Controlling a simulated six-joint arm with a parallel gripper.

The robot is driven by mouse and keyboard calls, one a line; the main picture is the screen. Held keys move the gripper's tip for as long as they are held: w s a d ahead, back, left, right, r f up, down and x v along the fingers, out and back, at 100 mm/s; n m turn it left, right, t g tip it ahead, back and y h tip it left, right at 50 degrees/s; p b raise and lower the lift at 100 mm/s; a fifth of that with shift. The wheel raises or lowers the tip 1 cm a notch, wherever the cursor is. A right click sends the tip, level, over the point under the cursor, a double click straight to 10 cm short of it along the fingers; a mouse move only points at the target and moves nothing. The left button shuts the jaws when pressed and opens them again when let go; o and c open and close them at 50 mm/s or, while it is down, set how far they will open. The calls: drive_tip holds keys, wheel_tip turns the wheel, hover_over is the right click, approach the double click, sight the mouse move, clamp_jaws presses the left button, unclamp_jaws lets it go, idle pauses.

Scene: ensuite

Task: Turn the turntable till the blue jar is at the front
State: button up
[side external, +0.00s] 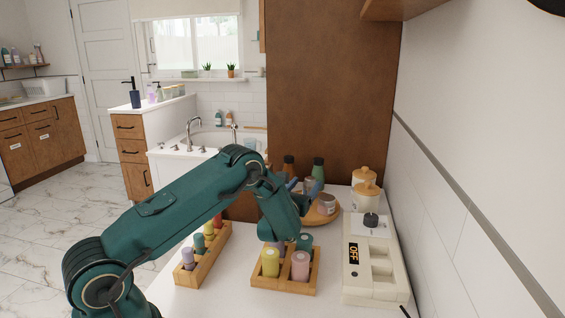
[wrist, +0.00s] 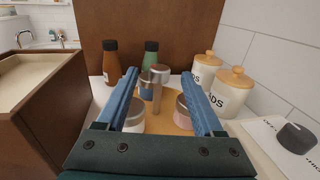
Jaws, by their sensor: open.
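The round wooden turntable (wrist: 170,122) lies ahead of my gripper in the wrist view; part of its edge shows in the side view (side external: 322,219). A post with a metallic cap (wrist: 159,75) rises at its middle. A blue jar (wrist: 146,92) stands at the far side, partly hidden by the post. A white jar with a metallic lid (wrist: 135,117) is at the near left and a pink jar (wrist: 183,113) at the right, both partly covered by my fingers. My gripper (wrist: 161,77) is open, its blue fingers reaching over the turntable on either side of the post, apparently holding nothing.
Brown (wrist: 110,64) and green (wrist: 151,55) bottles stand behind the turntable. Two lidded canisters (wrist: 205,70) (wrist: 231,92) are at its right. A device with a dark knob (side external: 370,220) and wooden trays of bottles (side external: 284,284) (side external: 203,255) occupy the nearer counter.

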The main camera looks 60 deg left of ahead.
sight(309, 180)
drive_tip(key=shift+x, duration=2.45)
clamp_jaws()
